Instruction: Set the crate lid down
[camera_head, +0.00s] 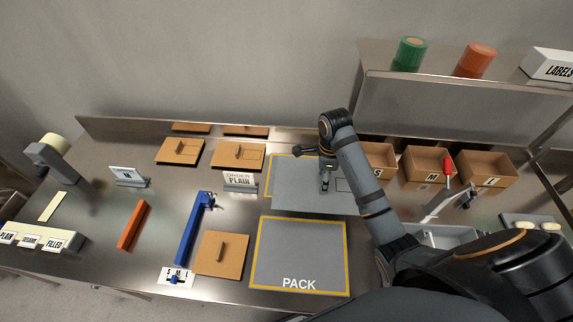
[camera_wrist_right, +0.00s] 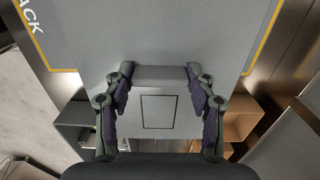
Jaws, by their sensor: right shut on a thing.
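The crate lid is a flat light-grey panel (camera_head: 300,198) with a raised grip bar and a thin square outline. It also fills the middle of the right wrist view (camera_wrist_right: 160,50). My right gripper (camera_head: 325,183) is above it, its two fingers (camera_wrist_right: 157,76) shut on the grip bar. The lid lies over a yellow-bordered grey area (camera_head: 270,178) behind the PACK mat (camera_head: 298,255) and covers most of it. I cannot tell whether the lid touches the surface. My left gripper is in neither view.
Brown boxes marked S, M and L (camera_head: 427,180) stand at right behind my arm. A grey open container (camera_head: 445,236) is partly hidden by it. A brown board (camera_head: 220,256) and blue bar (camera_head: 195,228) lie left of the PACK mat, which is bare. An ORDER PLAIN sign (camera_head: 240,181) stands near the lid.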

